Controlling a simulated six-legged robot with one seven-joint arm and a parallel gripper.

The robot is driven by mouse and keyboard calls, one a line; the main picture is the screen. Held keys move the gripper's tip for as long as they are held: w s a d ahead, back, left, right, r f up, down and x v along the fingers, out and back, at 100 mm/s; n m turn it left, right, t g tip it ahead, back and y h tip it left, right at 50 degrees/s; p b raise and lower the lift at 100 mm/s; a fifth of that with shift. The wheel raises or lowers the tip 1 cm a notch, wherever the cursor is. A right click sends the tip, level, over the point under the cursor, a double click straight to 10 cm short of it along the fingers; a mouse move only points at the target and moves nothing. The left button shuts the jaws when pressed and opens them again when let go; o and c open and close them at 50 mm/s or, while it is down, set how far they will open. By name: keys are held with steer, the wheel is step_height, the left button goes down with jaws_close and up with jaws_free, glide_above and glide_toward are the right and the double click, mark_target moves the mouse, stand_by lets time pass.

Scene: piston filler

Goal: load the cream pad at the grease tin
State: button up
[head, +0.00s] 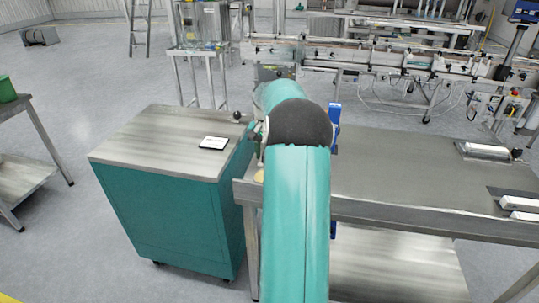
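A small cream-yellow thing (259,175) shows at the left end of the grey steel table (400,170), mostly hidden behind my teal arm. It may be the cream pad, but I cannot tell. I cannot make out a grease tin; my arm covers part of the table's left end. My arm reaches forward through the middle of the head view, and my gripper is hidden behind it.
A teal cabinet (165,215) with a steel top stands left of the table, a white-and-black card (213,143) on it. White blocks (520,203) and a metal block (487,151) lie at the table's right. A conveyor machine (400,60) stands behind.

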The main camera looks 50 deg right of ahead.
steer(key=shift+w+a+f, duration=0.1)
steer(key=shift+a+f, duration=0.05)
steer(key=shift+a, duration=0.05)
steer(key=f, duration=0.4)
steer(key=shift+d+f, duration=0.1)
steer(key=shift+d, duration=0.1)
steer(key=shift+a+f, duration=0.1)
steer(key=shift+f, duration=0.5)
steer(key=shift+f, duration=0.65)
stand_by(1.3)
steer(key=shift+r, duration=3.6)
